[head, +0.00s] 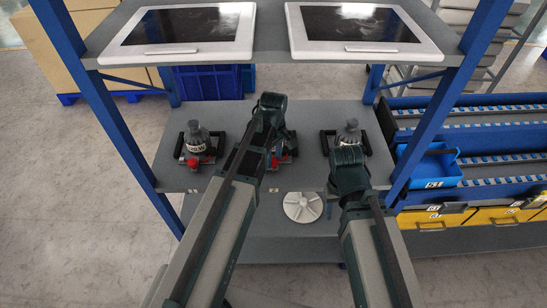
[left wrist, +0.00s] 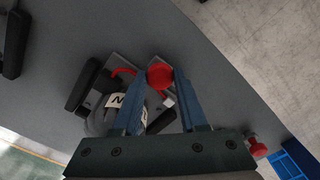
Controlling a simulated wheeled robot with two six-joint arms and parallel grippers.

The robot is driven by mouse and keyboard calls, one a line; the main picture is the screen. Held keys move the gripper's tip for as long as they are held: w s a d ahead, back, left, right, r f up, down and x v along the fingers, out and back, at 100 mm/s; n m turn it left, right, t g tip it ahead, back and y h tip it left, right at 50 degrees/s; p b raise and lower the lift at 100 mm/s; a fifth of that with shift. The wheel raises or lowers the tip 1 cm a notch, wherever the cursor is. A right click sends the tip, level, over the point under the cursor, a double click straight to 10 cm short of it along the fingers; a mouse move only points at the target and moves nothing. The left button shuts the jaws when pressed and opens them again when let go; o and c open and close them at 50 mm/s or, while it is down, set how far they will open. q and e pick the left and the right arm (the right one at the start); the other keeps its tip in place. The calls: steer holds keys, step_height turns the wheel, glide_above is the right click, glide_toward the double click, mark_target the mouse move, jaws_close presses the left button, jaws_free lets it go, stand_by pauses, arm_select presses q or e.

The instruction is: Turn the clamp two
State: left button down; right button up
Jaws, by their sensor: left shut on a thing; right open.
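Three clamp fixtures stand in a row on the grey middle shelf: a left one (head: 198,140), a middle one mostly behind my left arm, and a right one (head: 348,136). Clamp two seems to be the middle one; its red part (head: 274,163) shows beside the arm. In the left wrist view, my left gripper (left wrist: 159,82) is shut on its round red knob (left wrist: 159,76). The grey body with a white label (left wrist: 117,102) and black handles lies beside the fingers. My right gripper (head: 334,204) hangs low before the right fixture, open, mostly hidden by its arm.
Two white-framed dark panels (head: 190,48) lie on the upper shelf, above my arms. Blue posts (head: 118,120) stand either side. A white round disc (head: 302,207) lies lower between my arms. A blue bin (head: 432,166) stands right. Another red knob (left wrist: 256,147) shows in the left wrist view.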

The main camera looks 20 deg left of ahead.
mark_target(274, 160)
stand_by(0.5)
arm_select(q)
steer(key=shift+c, duration=2.2)
jaws_free()
steer(key=shift+r, duration=0.1)
step_height(274, 160, up, 12)
steer(key=p, duration=1.2)
